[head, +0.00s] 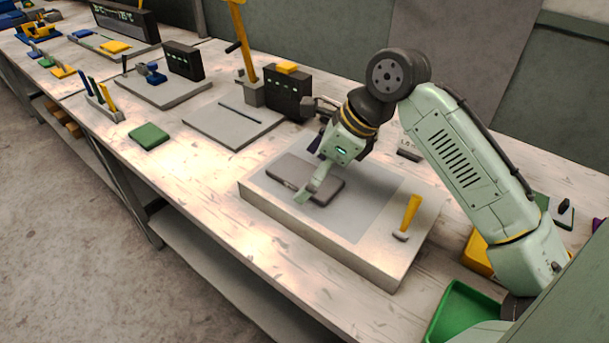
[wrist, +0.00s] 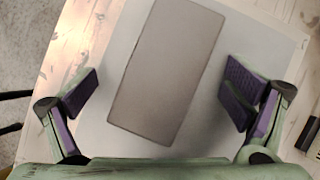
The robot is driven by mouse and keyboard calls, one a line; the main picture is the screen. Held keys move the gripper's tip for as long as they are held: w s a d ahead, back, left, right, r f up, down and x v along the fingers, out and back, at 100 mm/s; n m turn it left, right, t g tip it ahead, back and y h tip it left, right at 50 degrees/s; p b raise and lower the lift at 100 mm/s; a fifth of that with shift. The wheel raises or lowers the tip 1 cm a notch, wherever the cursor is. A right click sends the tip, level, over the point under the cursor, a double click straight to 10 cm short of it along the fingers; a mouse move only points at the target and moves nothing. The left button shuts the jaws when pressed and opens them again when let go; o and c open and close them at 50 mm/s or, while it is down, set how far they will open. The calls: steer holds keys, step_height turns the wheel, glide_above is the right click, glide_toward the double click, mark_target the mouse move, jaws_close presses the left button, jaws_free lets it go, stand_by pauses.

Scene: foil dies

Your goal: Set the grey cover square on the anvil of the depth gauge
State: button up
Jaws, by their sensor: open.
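A flat grey rectangular slab, which looks like the grey cover (head: 288,170), lies on the pale grey inset of a thick raised block (head: 375,225). In the wrist view the cover (wrist: 170,75) lies tilted, its top leaning right. My gripper (head: 312,185) is just over the cover, pointing down. In the wrist view my gripper (wrist: 162,95) is open, with one purple-padded finger on each side of the cover and a gap on both sides. Whether the fingertips reach down to the inset is unclear. I cannot tell for sure which part is the anvil.
A yellow lever (head: 411,215) stands at the block's right end. Left of the block is a flat grey plate (head: 225,122) with a dark box (head: 288,95) and a tall yellow post (head: 243,45). A green pad (head: 149,136) lies farther left. A green tray (head: 462,310) is at lower right.

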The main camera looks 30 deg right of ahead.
steer(key=shift+f, duration=0.15)
steer(key=shift+c, duration=0.2)
steer(key=shift+s+a+f, duration=0.1)
steer(key=shift+a+f, duration=0.05)
steer(key=c, duration=1.4)
steer(key=shift+c, duration=0.2)
steer(key=shift+c, duration=0.2)
